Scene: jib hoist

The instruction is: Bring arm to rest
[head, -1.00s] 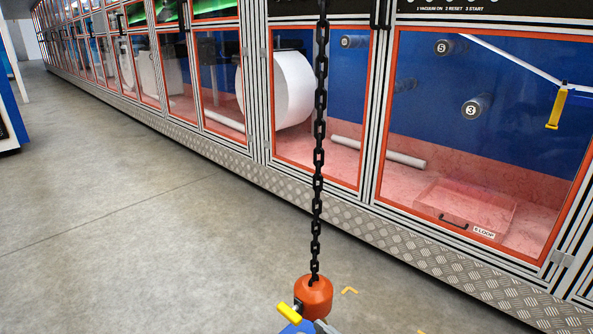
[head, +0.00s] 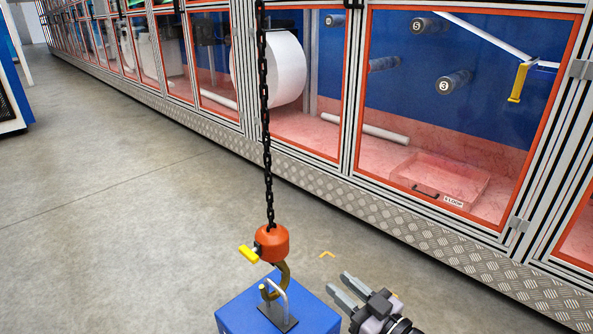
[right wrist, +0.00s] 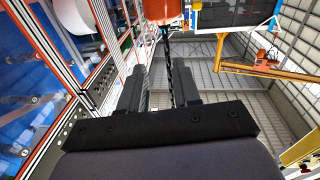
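My right gripper (head: 339,281) is at the lower middle of the head view, right of the hook. Its two fingers are apart with nothing between them, and the right wrist view also shows them spread (right wrist: 156,68). An orange hook block (head: 272,243) with a yellow handle (head: 249,254) hangs on a black chain (head: 266,130). Its brass-coloured hook (head: 284,280) passes through the metal loop (head: 277,289) on a blue block (head: 240,316). The gripper is apart from the hook and loop. My left gripper is not in view.
A long row of orange-framed glass cabinets (head: 350,90) runs along the back and right, above a tread-plate plinth (head: 400,222). A small yellow mark (head: 327,254) lies on the floor. Grey floor (head: 130,230) is open on the left.

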